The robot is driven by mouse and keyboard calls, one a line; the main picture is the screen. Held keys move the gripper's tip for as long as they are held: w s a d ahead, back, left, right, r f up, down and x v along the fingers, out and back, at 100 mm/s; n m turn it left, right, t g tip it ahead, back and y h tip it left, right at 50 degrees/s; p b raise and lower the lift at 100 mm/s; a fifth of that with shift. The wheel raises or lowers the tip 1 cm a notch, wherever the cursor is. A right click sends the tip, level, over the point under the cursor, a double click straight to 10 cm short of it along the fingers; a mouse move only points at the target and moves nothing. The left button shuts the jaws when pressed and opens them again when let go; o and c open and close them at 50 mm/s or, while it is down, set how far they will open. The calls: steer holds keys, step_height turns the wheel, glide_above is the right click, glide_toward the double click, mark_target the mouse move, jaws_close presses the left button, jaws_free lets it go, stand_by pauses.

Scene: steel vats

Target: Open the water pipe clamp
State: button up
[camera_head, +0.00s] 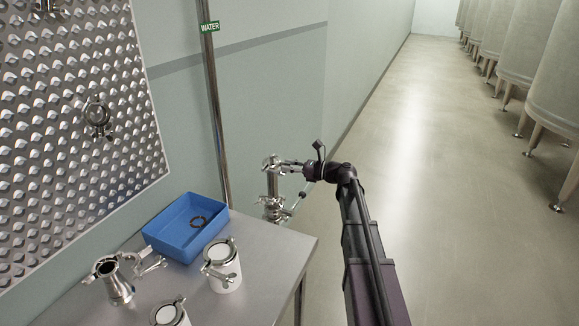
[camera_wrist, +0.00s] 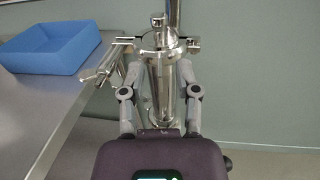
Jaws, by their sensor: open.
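The steel water pipe fitting (camera_head: 271,207) stands upright just past the table's right end. In the wrist view the pipe fitting (camera_wrist: 160,85) is in the middle, with the shiny clamp (camera_wrist: 160,42) around its upper part. A lever-like metal piece (camera_wrist: 106,64) sticks out to the left. My gripper (camera_head: 290,165) is at the upper part of the fitting. In the wrist view my gripper (camera_wrist: 163,62) is open, one finger on each side of the fitting, just below the clamp. I cannot tell whether the fingers touch it.
A vertical pipe with a green WATER sign (camera_head: 210,27) runs along the wall. The floor at right is clear towards several vats (camera_head: 500,45).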

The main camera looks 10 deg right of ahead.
jaws_close()
steer(key=shift+a, duration=0.1)
